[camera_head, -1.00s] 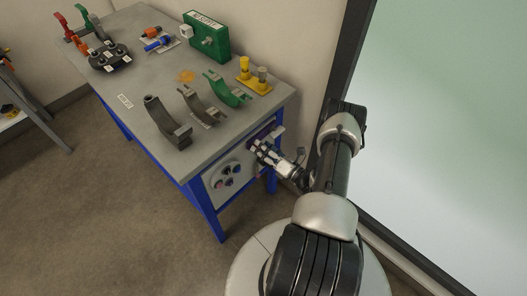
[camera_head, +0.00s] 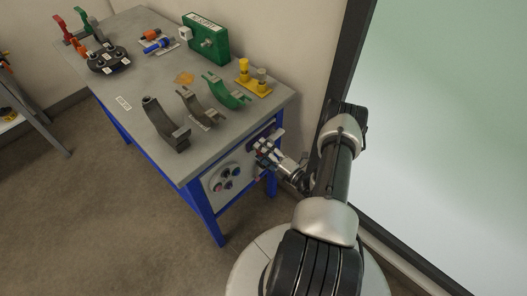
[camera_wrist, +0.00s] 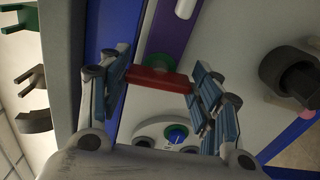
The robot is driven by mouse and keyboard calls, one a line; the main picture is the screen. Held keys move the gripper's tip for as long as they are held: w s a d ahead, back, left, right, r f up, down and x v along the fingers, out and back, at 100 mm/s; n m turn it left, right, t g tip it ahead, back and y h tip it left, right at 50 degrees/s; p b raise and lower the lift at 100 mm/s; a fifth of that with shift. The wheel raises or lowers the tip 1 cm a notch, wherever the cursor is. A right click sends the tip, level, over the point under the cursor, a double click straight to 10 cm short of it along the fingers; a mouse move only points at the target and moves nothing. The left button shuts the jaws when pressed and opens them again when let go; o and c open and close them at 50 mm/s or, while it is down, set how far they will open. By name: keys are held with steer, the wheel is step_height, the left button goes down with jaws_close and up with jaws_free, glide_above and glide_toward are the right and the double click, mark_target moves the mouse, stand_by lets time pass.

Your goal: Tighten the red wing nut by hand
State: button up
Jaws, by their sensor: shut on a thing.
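The red wing nut (camera_wrist: 158,80) shows in the wrist view as a red bar on the front panel of the cart. My gripper (camera_wrist: 160,82) has a finger on each side of it and is shut on it. In the head view my gripper (camera_head: 265,153) is at the cart's front panel, below the tabletop's right end. There the fingers hide most of the nut. How far the nut is turned cannot be told.
The panel also carries a round plate with coloured knobs (camera_head: 225,178). On the tabletop (camera_head: 140,60) stand curved clamp pieces (camera_head: 166,125), a green box (camera_head: 206,40) and a yellow block (camera_head: 252,84). A wall and glass pane (camera_head: 440,130) stand close to my arm's right.

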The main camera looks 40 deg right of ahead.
stand_by(0.4)
steer(key=o, duration=1.1)
steer(key=shift+c, duration=0.2)
steer(key=s, duration=1.2)
steer(key=shift+d, duration=0.45)
